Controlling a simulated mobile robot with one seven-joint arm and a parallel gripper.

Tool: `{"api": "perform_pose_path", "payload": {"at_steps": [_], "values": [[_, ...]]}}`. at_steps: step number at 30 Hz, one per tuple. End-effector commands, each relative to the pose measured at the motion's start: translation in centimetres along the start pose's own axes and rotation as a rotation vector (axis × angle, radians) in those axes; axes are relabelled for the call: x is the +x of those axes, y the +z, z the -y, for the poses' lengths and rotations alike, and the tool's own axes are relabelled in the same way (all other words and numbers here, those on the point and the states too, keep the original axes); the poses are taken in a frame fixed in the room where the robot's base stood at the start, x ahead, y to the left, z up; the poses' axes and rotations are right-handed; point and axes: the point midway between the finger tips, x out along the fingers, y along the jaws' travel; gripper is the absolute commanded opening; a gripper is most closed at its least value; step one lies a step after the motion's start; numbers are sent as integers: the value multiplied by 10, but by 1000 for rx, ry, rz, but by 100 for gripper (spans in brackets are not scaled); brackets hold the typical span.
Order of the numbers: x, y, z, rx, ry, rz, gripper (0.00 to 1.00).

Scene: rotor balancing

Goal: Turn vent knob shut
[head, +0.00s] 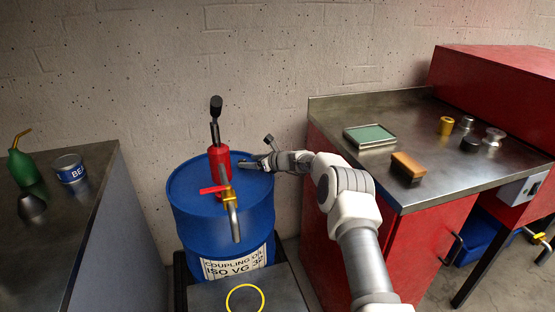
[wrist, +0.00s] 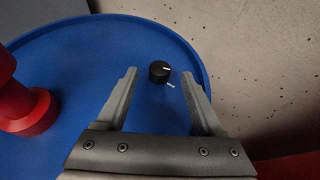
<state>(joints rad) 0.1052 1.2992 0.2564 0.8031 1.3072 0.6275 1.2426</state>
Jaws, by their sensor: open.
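The vent knob (wrist: 158,72) is a small black round knob on top of the blue drum (head: 208,195), near its rim. A white line on the knob points to the right. A short white mark lies on the drum lid just below and right of the knob. My gripper (wrist: 159,76) is open, one finger on each side of the knob, with visible gaps; I cannot tell how far above the lid the fingertips are. In the head view my gripper (head: 250,164) reaches over the drum's right side, and I cannot make out the knob there.
A red hand pump (head: 219,160) stands on the drum, left of my gripper; its red base (wrist: 38,112) shows in the wrist view. A brass tap (head: 229,193) with a red lever is in front. The wall is close behind. A steel-topped red bench (head: 440,185) stands right.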

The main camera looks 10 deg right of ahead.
Motion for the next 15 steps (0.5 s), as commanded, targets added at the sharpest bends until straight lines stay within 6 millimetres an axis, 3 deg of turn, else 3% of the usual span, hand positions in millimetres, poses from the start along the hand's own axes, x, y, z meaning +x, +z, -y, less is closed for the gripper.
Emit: {"api": "perform_pose_path", "payload": {"at_steps": [15], "values": [[-78,2,1,2,-1,0,69]]}}
